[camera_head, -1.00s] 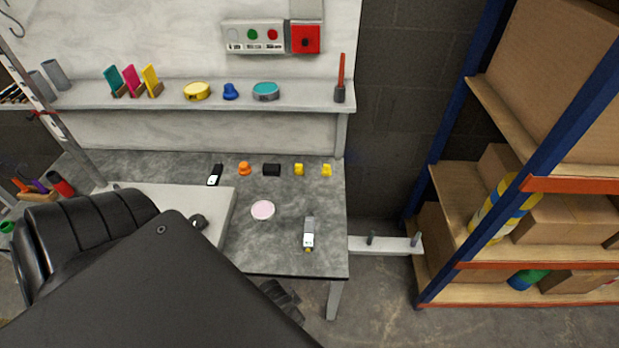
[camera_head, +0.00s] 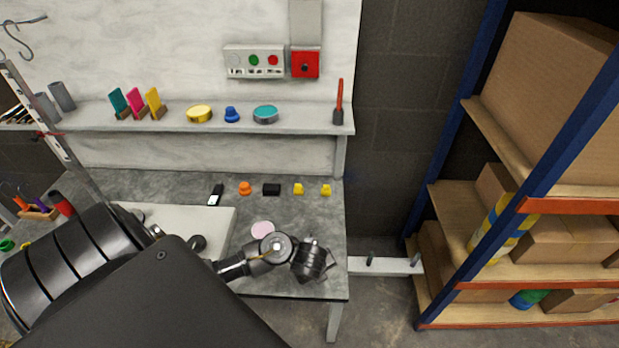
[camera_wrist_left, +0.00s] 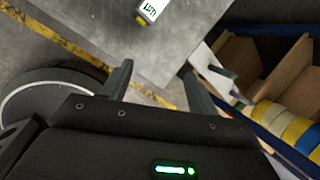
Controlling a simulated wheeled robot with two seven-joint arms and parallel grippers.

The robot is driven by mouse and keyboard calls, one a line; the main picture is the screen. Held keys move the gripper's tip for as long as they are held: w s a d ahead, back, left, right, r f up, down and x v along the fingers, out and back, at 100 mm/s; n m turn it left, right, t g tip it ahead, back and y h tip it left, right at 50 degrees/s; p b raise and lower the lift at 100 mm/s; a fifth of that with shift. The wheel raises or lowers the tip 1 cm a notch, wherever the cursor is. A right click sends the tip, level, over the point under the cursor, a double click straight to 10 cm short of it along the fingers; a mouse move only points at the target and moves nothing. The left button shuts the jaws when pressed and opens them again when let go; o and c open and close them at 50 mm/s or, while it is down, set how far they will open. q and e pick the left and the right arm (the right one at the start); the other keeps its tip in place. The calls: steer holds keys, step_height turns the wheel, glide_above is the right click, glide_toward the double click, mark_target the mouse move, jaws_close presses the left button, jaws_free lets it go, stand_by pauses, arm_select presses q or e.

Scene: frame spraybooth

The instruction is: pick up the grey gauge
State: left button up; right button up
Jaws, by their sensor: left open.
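The grey gauge (camera_wrist_left: 150,10), with a pale display and a yellow tip, lies on the grey bench top (camera_wrist_left: 180,35) at the top edge of the left wrist view, partly cut off. In the head view my left arm hides it. My left gripper (camera_wrist_left: 157,72) is open and empty, its two fingers apart, with the gauge beyond the fingertips and not between them. In the head view the left hand (camera_head: 312,260) is over the bench's front right part; its fingers cannot be made out. My right gripper is not in view.
A pink disc (camera_head: 262,229) lies beside my left wrist. Orange (camera_head: 245,188), black (camera_head: 271,190) and yellow (camera_head: 298,189) small items stand farther back. A shelf (camera_head: 180,122) runs behind; a boxed rack (camera_head: 530,285) stands right.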

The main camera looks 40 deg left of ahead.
arm_select(q)
steer(key=w+a+f+m+b, duration=0.1)
steer(key=w+a+m, duration=0.1)
steer(key=a, duration=0.1)
steer(key=w+a+f+m+y+b, duration=0.1)
steer(key=w+a+f+m, duration=0.1)
steer(key=a, duration=0.1)
steer(key=w+a+f+m+g+b, duration=0.1)
steer(key=a+f+m, duration=0.1)
steer(key=a, duration=0.1)
steer(key=shift+w, duration=0.4)
steer(key=shift+w+b+x, duration=0.15)
steer(key=shift+b+x, duration=0.35)
steer(key=shift+x, duration=1)
steer(key=shift+w+b+x, duration=0.15)
steer(key=shift+b+x, duration=0.3)
steer(key=shift+x, duration=1.05)
steer(key=shift+a+r, duration=0.1)
steer(key=shift+a, duration=0.05)
steer(key=shift+c, duration=0.3)
steer(key=c, duration=1.1)
steer(key=shift+r, duration=0.1)
